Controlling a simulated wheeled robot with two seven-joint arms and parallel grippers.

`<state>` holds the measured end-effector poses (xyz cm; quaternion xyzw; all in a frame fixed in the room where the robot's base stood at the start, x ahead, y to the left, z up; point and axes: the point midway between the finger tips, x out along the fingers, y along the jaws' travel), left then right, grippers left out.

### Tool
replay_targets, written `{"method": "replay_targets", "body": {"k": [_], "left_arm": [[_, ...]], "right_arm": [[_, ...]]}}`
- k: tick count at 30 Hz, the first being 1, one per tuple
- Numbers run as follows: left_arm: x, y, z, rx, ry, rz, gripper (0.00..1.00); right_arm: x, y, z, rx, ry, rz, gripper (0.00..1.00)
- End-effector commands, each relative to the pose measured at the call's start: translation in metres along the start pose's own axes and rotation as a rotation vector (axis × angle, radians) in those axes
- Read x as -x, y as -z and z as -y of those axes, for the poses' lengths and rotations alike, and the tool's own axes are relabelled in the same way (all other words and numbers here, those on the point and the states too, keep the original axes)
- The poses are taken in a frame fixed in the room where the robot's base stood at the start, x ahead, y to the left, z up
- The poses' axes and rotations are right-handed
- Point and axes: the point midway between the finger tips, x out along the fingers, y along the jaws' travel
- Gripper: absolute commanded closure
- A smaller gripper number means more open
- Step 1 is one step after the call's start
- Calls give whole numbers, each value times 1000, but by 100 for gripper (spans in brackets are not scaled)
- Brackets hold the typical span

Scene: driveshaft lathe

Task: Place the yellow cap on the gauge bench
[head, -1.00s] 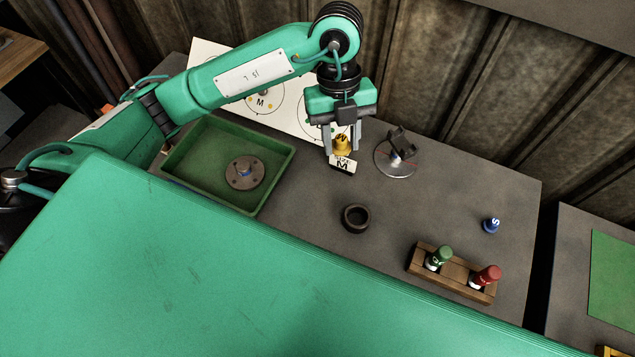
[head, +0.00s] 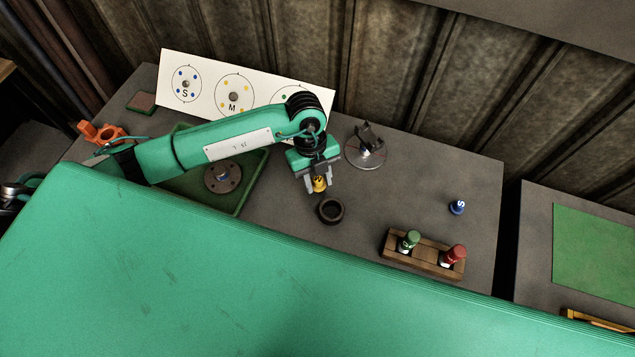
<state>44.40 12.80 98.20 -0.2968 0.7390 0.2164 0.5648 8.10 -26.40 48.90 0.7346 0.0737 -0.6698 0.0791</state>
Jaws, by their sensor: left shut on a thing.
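The yellow cap (head: 319,184) is between the fingers of my left gripper (head: 321,188), which is shut on it. The gripper points down over the dark grey bench (head: 400,185). The cap shows just behind a dark ring (head: 331,211); I cannot tell how high it is above the bench top. The fingers hide part of the cap. A blue cap marked S (head: 457,207) stands alone on the right part of the bench. My right gripper is not in view.
A wooden rack (head: 424,256) holds a green cap (head: 410,240) and a red cap (head: 454,254). A round-based stand (head: 367,154) is behind the gripper. A green tray (head: 247,189) holds a flanged disc (head: 222,178). A white board (head: 209,94) stands at the back.

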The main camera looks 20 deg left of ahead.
Motion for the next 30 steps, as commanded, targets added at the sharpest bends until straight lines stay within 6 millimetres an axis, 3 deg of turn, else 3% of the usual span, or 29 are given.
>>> {"method": "replay_targets", "body": {"k": [9,22,23,25,26,30], "left_arm": [[-38,-10,-1,1,-2,-1,86],[-47,-13,-1,-1,1,0,86],[-46,-13,-1,-1,1,0,61],[-45,-12,-1,-1,1,0,47],[-45,-12,-1,-1,1,0,43],[-45,-12,-1,-1,1,0,43]], "right_arm": [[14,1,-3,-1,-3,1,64],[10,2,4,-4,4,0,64],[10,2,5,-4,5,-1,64],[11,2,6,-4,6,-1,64],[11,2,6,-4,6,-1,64],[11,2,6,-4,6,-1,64]]}}
